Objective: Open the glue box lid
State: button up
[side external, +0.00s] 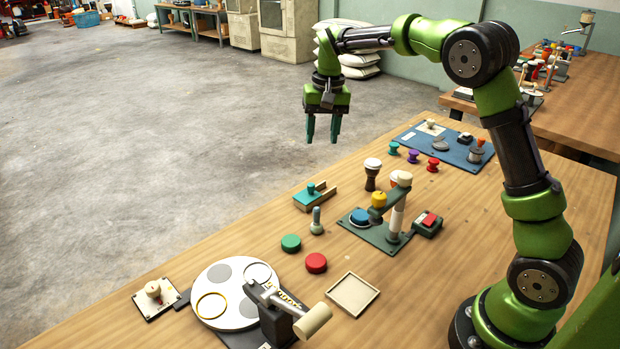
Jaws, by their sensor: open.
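A small wooden box with a teal top and a teal knob, which looks like the glue box (327,194), lies near the far edge of the table. Its teal lid (304,199) sits at the box's left part, and bare wooden rails show at the right. I cannot tell whether the inside is uncovered. My gripper (322,140) is open and empty, pointing down. It hangs well above the box, with no contact.
A green press-like stand (376,236), goblet drums (372,176) and a pale green bottle-shaped piece (316,224) stand near the box. Green (291,243) and red (316,263) discs lie in front. A white turntable (236,300) is front left; a blue board (455,150) is back right.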

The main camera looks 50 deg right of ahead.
aim_at(311, 184)
jog(key=shift+w+m+g, duration=0.5)
jog(key=shift+w+m, duration=0.3)
jog(key=shift+w, duration=1.25)
jog(key=f, duration=1.5)
jog(key=shift+d+f, duration=0.3)
jog(key=shift+f, duration=0.05)
grip_shut()
